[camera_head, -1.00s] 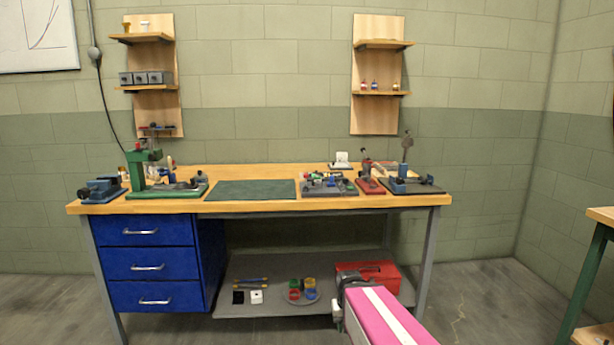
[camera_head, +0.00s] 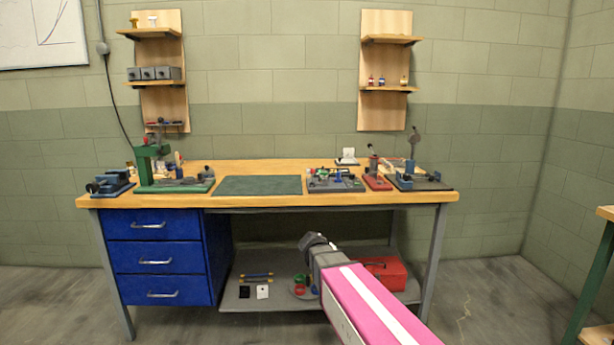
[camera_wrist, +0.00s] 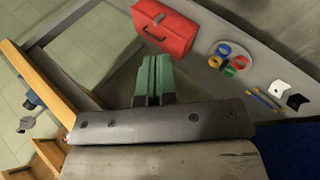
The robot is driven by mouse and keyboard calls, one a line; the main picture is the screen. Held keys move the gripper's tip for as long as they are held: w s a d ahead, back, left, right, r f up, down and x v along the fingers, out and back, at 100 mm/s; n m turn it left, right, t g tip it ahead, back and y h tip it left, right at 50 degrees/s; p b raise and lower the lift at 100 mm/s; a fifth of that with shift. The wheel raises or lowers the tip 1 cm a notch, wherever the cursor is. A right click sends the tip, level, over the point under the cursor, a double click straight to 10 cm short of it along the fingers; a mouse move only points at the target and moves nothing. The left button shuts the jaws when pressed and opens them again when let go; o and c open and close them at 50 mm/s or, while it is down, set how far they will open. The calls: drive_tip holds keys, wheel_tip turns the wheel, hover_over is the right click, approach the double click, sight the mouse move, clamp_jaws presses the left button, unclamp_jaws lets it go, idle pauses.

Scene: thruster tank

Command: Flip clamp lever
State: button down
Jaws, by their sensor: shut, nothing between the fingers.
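Several small fixtures stand on the workbench (camera_head: 300,203). A red-based fixture (camera_head: 378,184) at the right has an upright lever. Beside it, a dark-based fixture with blue parts (camera_head: 408,182) has a taller upright piece with a dark knob (camera_head: 415,136). I cannot tell for sure which of these is the clamp lever. My gripper's green fingers (camera_wrist: 153,78) are together and empty in the wrist view. In the head view my pink-covered arm reaches up from the bottom, its grey end low before the bench's lower shelf. My gripper is away from every fixture.
A green mat (camera_head: 258,185) lies mid-bench, clear on top. A green press (camera_head: 150,165) and blue vise (camera_head: 110,184) stand left. The lower shelf (camera_wrist: 262,60) holds a red toolbox (camera_wrist: 165,25) and colored rings (camera_wrist: 231,60). Another table edge (camera_head: 605,213) shows at right.

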sight(311, 172)
drive_tip(key=w+a+r+n+t+h, duration=0.2)
drive_tip(key=w+a+r+t, duration=0.3)
drive_tip(key=a+r, duration=0.5)
drive_tip(key=w+a+r+n+t+h, duration=0.2)
drive_tip(key=w+a+r+t+h, duration=0.2)
drive_tip(key=w+a+r, duration=0.5)
wheel_tip(311, 172, up, 8)
drive_tip(key=shift+a+f+t, duration=0.2)
drive_tip(key=shift+a+t, duration=0.2)
drive_tip(key=shift+a, duration=0.05)
drive_tip(key=shift+w, duration=0.1)
drive_tip(key=x, duration=1.4)
